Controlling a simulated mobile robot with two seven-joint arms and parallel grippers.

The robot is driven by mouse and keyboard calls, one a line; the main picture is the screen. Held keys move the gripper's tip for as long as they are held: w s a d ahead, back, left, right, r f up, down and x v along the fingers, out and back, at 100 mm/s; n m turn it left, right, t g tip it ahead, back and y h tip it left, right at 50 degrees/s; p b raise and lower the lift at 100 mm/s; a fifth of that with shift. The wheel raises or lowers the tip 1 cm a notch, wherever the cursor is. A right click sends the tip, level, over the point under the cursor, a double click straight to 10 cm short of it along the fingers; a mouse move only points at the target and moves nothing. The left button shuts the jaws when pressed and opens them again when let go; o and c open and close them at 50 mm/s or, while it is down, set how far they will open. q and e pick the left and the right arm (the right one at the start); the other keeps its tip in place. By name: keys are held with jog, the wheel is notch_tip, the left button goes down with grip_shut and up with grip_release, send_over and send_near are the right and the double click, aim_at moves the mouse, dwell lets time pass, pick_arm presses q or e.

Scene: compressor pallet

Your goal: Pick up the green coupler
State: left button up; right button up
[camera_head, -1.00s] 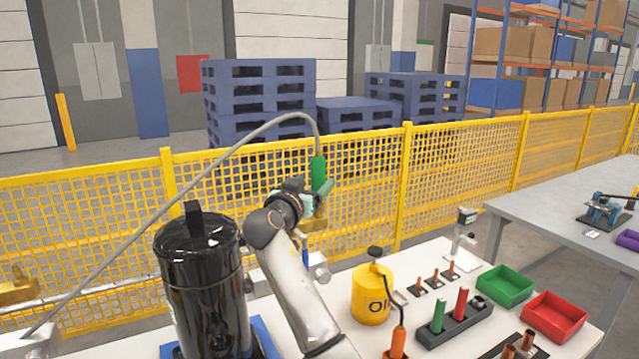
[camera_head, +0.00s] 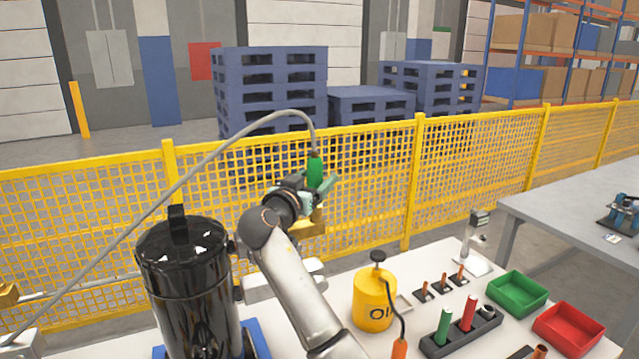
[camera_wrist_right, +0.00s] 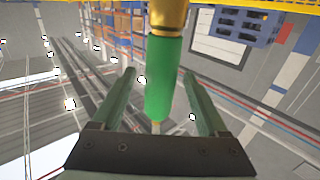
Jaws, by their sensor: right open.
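The green coupler (camera_head: 315,168) stands upright at the end of a grey hose (camera_head: 245,128) that arches over from the left. A brass part (camera_head: 312,228) shows below it, partly hidden by my gripper. My right gripper (camera_head: 319,187) is at the coupler, with its arm rising from the bottom middle. In the right wrist view the coupler (camera_wrist_right: 162,85) stands between the two spread green fingers of my right gripper (camera_wrist_right: 158,76), with a visible gap on each side. The brass part (camera_wrist_right: 167,16) continues from its far end. My left gripper is not in view.
A black tank (camera_head: 190,285) stands left of my right arm. A yellow oil can (camera_head: 372,300), a black rack (camera_head: 462,333), a green bin (camera_head: 517,291) and a red bin (camera_head: 568,327) stand on the white table at right. A yellow mesh fence (camera_head: 365,190) runs behind.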

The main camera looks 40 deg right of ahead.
jog(key=shift+w+d, duration=0.15)
jog(key=shift+d, duration=0.15)
jog(key=shift+a, duration=0.15)
jog(key=shift+c, duration=0.4)
grip_shut()
jog(key=shift+r, duration=0.1)
